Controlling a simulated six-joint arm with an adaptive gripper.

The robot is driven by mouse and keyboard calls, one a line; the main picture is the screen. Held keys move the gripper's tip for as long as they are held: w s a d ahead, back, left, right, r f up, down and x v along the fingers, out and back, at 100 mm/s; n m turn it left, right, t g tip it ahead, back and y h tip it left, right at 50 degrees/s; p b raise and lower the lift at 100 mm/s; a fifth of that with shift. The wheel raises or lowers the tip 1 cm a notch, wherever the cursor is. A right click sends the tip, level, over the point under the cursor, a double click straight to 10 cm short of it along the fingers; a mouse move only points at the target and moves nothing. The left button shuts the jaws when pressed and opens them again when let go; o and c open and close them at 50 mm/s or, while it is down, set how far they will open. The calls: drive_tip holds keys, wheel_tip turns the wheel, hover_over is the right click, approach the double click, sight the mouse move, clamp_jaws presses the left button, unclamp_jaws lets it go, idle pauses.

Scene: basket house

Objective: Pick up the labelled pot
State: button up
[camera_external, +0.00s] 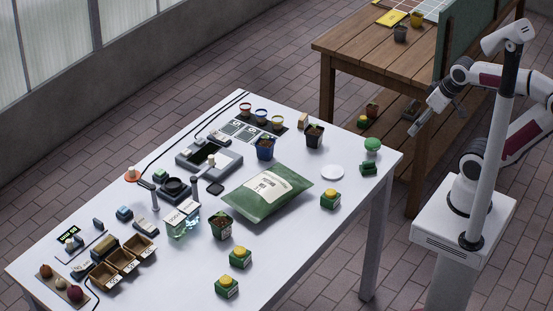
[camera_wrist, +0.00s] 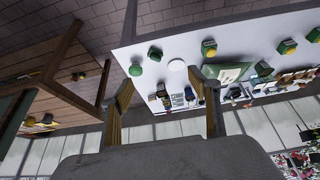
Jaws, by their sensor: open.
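Three potted plants stand upright on the white table: a blue pot (camera_external: 265,149), a black pot (camera_external: 314,137) and a dark pot (camera_external: 221,228) nearer the front. The dark pot seems to carry a small pale mark, but I cannot read which pot has a label. My gripper (camera_external: 431,122) is open and empty, in the air to the right of the table, well away from all the pots. In the wrist view my gripper's fingers (camera_wrist: 166,88) are spread apart, with the table upside down beyond them.
A green bag (camera_external: 264,194) lies mid-table, near a white disc (camera_external: 332,172) and several green-and-yellow blocks. Scales, trays and small boxes fill the left part. A wooden bench (camera_external: 370,45) with a green panel (camera_external: 458,40) stands behind.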

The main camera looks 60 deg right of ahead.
drive_tip(key=f, duration=0.1)
drive_tip(key=g, duration=0.2)
approach(314, 130)
drive_tip(key=shift+n+y, duration=0.3)
drive_tip(key=shift+y, duration=0.1)
drive_tip(key=s+f, duration=0.1)
drive_tip(key=f, duration=0.3)
drive_tip(key=s+f, duration=0.1)
drive_tip(key=f, duration=0.2)
drive_tip(key=shift+s, duration=0.35)
drive_tip(key=w+r, duration=0.1)
drive_tip(key=w+r+t, duration=0.1)
drive_tip(key=w, duration=0.1)
drive_tip(key=shift+w+d+r+n, duration=0.1)
drive_tip(key=shift+d+n, duration=0.05)
drive_tip(key=shift+n, duration=0.15)
drive_tip(key=shift+w, duration=0.2)
